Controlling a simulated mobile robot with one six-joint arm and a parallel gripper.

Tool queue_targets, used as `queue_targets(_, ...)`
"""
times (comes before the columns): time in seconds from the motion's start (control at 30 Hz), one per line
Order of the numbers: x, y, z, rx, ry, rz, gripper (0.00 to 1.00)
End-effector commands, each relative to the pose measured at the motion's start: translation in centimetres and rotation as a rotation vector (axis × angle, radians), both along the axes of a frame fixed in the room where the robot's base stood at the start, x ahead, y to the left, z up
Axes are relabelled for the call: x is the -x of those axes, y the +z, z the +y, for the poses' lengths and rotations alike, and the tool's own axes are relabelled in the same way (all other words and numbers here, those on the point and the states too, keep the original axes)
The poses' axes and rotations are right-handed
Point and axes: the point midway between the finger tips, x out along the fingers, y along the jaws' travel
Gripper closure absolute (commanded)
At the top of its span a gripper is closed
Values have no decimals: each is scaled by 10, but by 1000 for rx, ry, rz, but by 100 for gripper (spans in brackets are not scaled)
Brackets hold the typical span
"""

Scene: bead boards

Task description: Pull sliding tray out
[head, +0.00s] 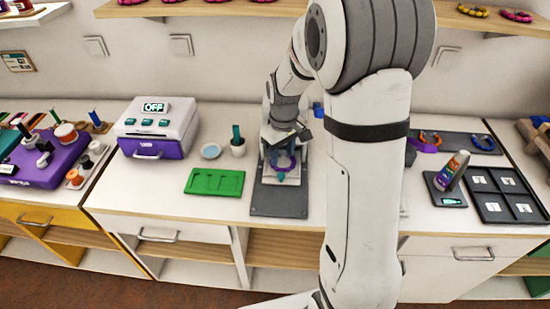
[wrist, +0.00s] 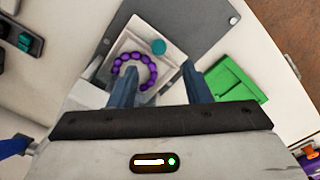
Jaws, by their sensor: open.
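A pale square tray (wrist: 124,45) carrying a ring of purple beads (wrist: 151,73) shows in the wrist view, with a round teal knob (wrist: 158,47) near its edge. The tray sits over a dark grey board (wrist: 190,22). In the head view the bead ring (head: 285,163) and the teal knob (head: 281,177) show below my gripper (head: 288,140), above the bare front of the grey board (head: 280,201). My gripper is open in the wrist view (wrist: 157,78), its fingers apart on either side of the bead ring. Whether they touch the tray is unclear.
A white and purple machine (head: 158,128) reading OFF stands farther left.

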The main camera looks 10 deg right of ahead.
Motion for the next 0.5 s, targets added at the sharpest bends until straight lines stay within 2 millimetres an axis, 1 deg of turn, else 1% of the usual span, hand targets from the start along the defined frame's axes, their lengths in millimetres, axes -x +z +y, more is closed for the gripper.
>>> queue_targets(0.1,-8,-9,0,0,20,11,56)
queue_targets(0.27,-9,-25,0,0,25,16,56)
queue_targets(0.5,-8,-63,-1,0,23,16,56)
